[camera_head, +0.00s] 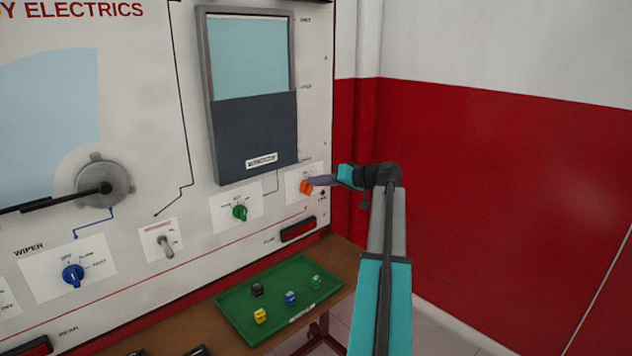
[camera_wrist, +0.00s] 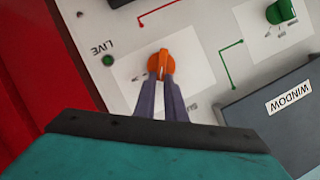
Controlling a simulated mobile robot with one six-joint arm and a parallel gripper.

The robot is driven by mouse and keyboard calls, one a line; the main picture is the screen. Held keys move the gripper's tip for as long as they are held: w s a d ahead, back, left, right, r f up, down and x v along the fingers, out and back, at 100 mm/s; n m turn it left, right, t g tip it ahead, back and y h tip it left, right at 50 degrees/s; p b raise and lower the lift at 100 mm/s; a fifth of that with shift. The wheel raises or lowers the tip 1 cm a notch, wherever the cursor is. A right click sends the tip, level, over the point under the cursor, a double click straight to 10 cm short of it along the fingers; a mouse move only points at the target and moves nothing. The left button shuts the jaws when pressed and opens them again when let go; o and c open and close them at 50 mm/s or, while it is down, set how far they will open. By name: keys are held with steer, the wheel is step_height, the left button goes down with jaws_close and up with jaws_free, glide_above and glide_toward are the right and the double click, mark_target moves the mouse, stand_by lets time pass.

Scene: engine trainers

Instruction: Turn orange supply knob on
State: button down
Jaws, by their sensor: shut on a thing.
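The orange supply knob (camera_head: 306,188) sits on a white label plate at the right side of the electrics panel. It also shows near the middle of the wrist view (camera_wrist: 160,64). My gripper (camera_head: 312,183) reaches in from the right, its two purple fingers on either side of the knob's near part. In the wrist view the fingertips (camera_wrist: 162,78) are shut on the knob. The fingers partly cover the knob and the plate's printed marks, so I cannot read its setting.
A green knob (camera_head: 240,212), a toggle switch (camera_head: 165,244) and a blue wiper knob (camera_head: 73,274) are left of the orange knob. The window unit (camera_head: 254,130) is above left. A green tray (camera_head: 236,318) with several small coloured knobs lies below. A red wall (camera_head: 500,190) stands right.

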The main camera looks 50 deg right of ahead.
steer(key=f+m+t+y, duration=0.1)
steer(key=m, duration=0.2)
steer(key=d+f+m+t+y+p, duration=0.1)
steer(key=m, duration=0.2)
steer(key=m+t+y+p, duration=0.1)
steer(key=m, duration=0.2)
steer(key=shift+d+f, duration=0.25)
steer(key=shift+f, duration=0.15)
stand_by(0.4)
steer(key=c, duration=1.8)
jaws_free()
steer(key=shift+s, duration=0.15)
steer(key=b+v, duration=0.1)
steer(key=v, duration=1.2)
steer(key=shift+s+d+f, duration=0.2)
steer(key=shift+s+d, duration=0.1)
steer(key=shift+s, duration=0.1)
